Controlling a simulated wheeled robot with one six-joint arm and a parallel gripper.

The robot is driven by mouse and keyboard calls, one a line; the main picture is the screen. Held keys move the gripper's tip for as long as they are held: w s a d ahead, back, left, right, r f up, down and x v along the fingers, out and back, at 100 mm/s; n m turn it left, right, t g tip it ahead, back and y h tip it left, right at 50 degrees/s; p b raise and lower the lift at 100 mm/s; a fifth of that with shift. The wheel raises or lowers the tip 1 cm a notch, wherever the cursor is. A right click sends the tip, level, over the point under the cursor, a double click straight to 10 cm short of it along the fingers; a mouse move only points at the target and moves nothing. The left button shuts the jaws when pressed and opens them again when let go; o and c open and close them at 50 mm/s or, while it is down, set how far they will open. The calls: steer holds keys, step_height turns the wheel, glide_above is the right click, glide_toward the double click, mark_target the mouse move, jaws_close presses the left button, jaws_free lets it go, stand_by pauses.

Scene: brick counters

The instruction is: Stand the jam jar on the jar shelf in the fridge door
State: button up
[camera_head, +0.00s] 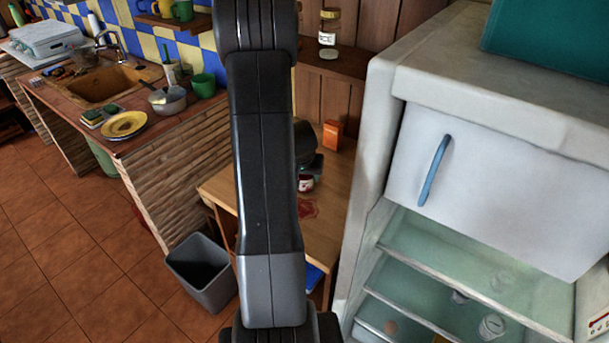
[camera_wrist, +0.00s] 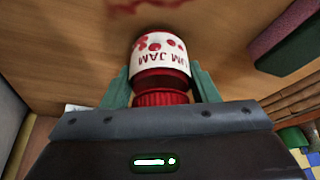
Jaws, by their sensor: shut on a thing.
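The jam jar (camera_wrist: 160,52) has a red lid and a white label with red fruit spots. In the wrist view it sits between the two green fingers of my gripper (camera_wrist: 161,88), which is shut on it, lid end nearest the camera. In the head view the jar (camera_head: 306,183) shows just right of my arm, over the small wooden table (camera_head: 328,180); I cannot tell whether it touches the top. The fridge (camera_head: 378,110) stands open at right, with glass shelves (camera_head: 455,262) inside. I cannot make out the door's jar shelf.
A red stain (camera_head: 308,208) and an orange box (camera_head: 332,134) are on the table. A grey bin (camera_head: 202,272) stands on the floor at its left. Several items stand on the lower fridge shelves. A glass jar (camera_head: 329,35) is on a wall shelf. The tiled floor at left is clear.

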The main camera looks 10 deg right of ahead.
steer(key=o, duration=1.2)
